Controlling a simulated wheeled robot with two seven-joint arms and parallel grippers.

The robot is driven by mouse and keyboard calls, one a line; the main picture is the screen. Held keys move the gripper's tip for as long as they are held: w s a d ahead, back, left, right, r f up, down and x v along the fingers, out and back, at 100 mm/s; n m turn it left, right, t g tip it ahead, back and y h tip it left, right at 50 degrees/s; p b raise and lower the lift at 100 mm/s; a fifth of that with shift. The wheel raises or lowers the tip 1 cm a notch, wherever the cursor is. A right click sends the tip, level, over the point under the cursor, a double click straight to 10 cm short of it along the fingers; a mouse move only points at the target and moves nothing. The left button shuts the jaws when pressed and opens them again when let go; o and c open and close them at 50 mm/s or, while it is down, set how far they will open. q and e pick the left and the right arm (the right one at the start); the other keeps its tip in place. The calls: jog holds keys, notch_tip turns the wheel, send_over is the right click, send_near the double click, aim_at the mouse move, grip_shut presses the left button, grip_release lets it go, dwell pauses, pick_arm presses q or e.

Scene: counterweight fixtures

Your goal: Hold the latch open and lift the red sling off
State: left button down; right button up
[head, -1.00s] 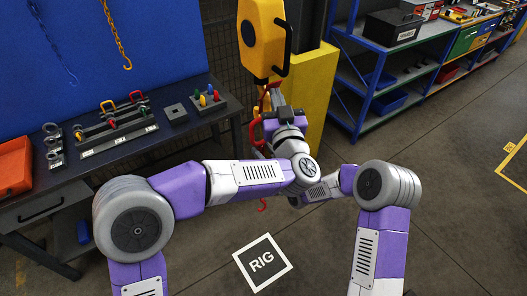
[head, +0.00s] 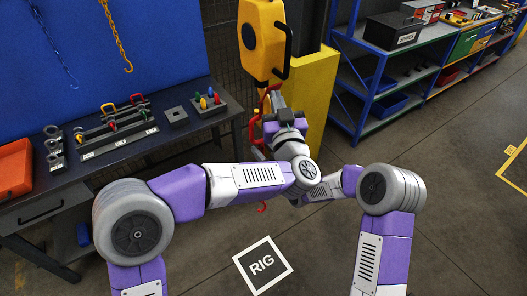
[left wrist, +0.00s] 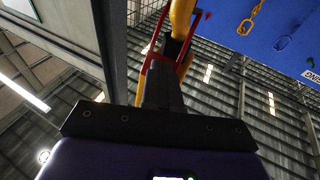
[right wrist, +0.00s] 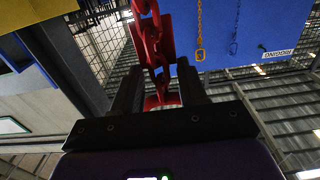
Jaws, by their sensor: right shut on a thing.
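A yellow hoist body (head: 263,40) hangs at the top centre of the head view, with red hook-and-latch parts (head: 268,98) below it. My left gripper (head: 278,98) is up against these parts; its fingers look closed together. In the left wrist view its fingertips (left wrist: 168,82) reach a thin red bracket (left wrist: 154,58) beside the yellow hook (left wrist: 183,18); whether they grip it is unclear. The red chain sling (right wrist: 152,48) runs between the fingers of my right gripper (right wrist: 160,92), which is shut on it. My left arm hides the right gripper in the head view; the sling's lower red hook (head: 263,208) shows below.
A dark workbench (head: 170,150) with rigging hardware and an orange bin (head: 14,168) stands at left. A yellow post (head: 318,95) is close behind the hoist. Blue shelving (head: 350,75) stands at right. The floor around the RIG mark (head: 262,264) is clear.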

aim_at(262, 140)
jog(key=shift+w+r, duration=0.1)
jog(key=shift+r, duration=0.3)
jog(key=shift+w+a+r, duration=0.1)
jog(key=shift+w+r, duration=0.05)
jog(key=shift+r, duration=0.3)
jog(key=shift+w+a+r, duration=0.1)
jog(key=shift+r, duration=0.35)
grip_shut()
jog(key=shift+s+r, duration=0.15)
jog(key=shift+r, duration=0.3)
jog(key=shift+w, duration=0.2)
jog(key=shift+x, duration=1)
jog(key=shift+d+r, duration=0.1)
jog(key=shift+r, duration=0.05)
